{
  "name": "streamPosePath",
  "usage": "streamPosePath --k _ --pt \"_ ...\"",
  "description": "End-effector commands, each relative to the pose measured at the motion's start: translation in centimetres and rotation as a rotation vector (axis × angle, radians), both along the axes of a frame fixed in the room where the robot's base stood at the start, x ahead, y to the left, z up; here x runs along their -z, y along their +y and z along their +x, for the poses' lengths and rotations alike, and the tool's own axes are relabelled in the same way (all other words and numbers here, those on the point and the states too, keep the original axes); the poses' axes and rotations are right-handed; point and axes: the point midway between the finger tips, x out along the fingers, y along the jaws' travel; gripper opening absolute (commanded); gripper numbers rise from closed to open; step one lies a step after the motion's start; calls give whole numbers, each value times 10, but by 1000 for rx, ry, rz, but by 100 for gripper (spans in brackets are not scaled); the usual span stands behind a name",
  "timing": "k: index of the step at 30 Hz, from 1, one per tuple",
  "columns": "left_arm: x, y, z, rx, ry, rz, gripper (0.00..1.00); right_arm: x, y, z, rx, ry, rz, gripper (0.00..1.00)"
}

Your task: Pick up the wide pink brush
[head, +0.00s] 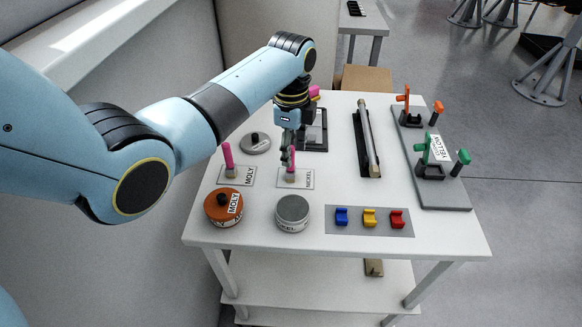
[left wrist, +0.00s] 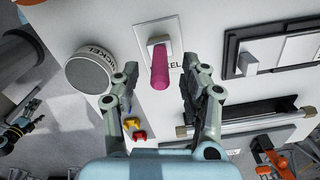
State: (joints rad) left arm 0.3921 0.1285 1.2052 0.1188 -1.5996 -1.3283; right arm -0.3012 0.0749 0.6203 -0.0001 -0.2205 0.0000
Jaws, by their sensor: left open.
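A pink-handled brush (head: 292,172) with a pale block-like head stands on the NICKEL card. In the left wrist view the same brush (left wrist: 160,68) shows its handle pointing toward the camera. A second pink-handled brush (head: 228,158) stands on the MOLY card to the left. A bit of pink (head: 314,91) shows at the back, mostly hidden behind my gripper. I cannot tell from their heads which brush is widest. My left gripper (head: 287,155) is open above the NICKEL card; its fingers (left wrist: 160,82) are either side of the brush handle, apparently not touching it.
An orange MOLY tin (head: 222,208) and a grey NICKEL tin (head: 292,212) stand in front of the cards. A round lid (head: 256,144), a dark tray (head: 317,138), a rod on a black holder (head: 368,145), coloured blocks (head: 370,217) and a grey fixture board (head: 440,190) surround them.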

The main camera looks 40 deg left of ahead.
Motion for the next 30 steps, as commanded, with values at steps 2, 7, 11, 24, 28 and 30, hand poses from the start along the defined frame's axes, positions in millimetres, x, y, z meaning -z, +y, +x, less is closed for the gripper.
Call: streamPosePath --k 2,7,11,24,28,30 --pt "6 0 0 0 0 0 45 0 3 1 2 -1 4 94" --pt "9 0 0 0 0 0 45 0 3 1 2 -2 3 94" --pt "8 0 0 0 -1 0 37 0 1 1 0 -2 1 94" --pt "8 0 0 0 -1 0 0 -1 -7 2 -2 -2 -8 94" --pt "8 0 0 0 -1 0 0 -1 -7 2 -2 -2 -8 94" --pt "7 0 0 0 -1 0 0 0 -7 2 -2 -2 -8 94"
